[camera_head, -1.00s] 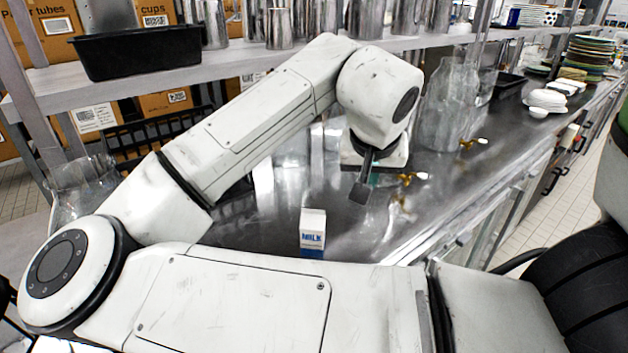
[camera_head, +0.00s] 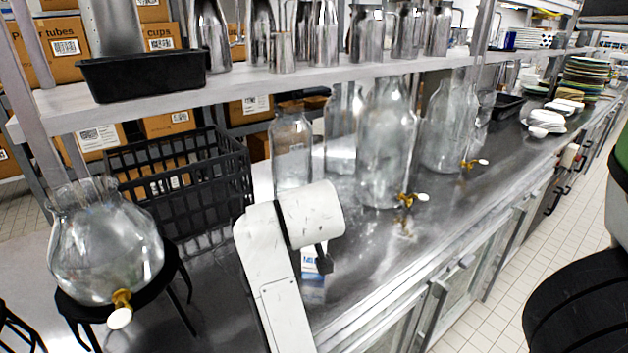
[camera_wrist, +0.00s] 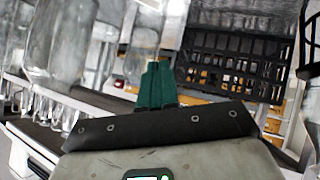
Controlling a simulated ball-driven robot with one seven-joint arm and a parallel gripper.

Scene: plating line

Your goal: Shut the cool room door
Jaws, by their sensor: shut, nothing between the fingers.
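No door that I can name with certainty as the cool room door shows. Below the steel counter (camera_head: 460,165), glass-fronted doors (camera_head: 395,332) with frames and handles run along the front. I cannot tell whether any of them stands ajar. My gripper (camera_wrist: 157,84) shows green fingers held together, with nothing between them, in the wrist view. In the head view my arm's end is over the near part of the counter, with the fingers mostly hidden. It is apart from the door fronts.
A milk carton (camera_head: 313,284) stands close by my arm's end, partly hidden. Glass dispensers (camera_head: 385,150) with brass taps stand on the counter. A round dispenser (camera_head: 105,250) sits on a black stand at left, near a black crate (camera_head: 180,180).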

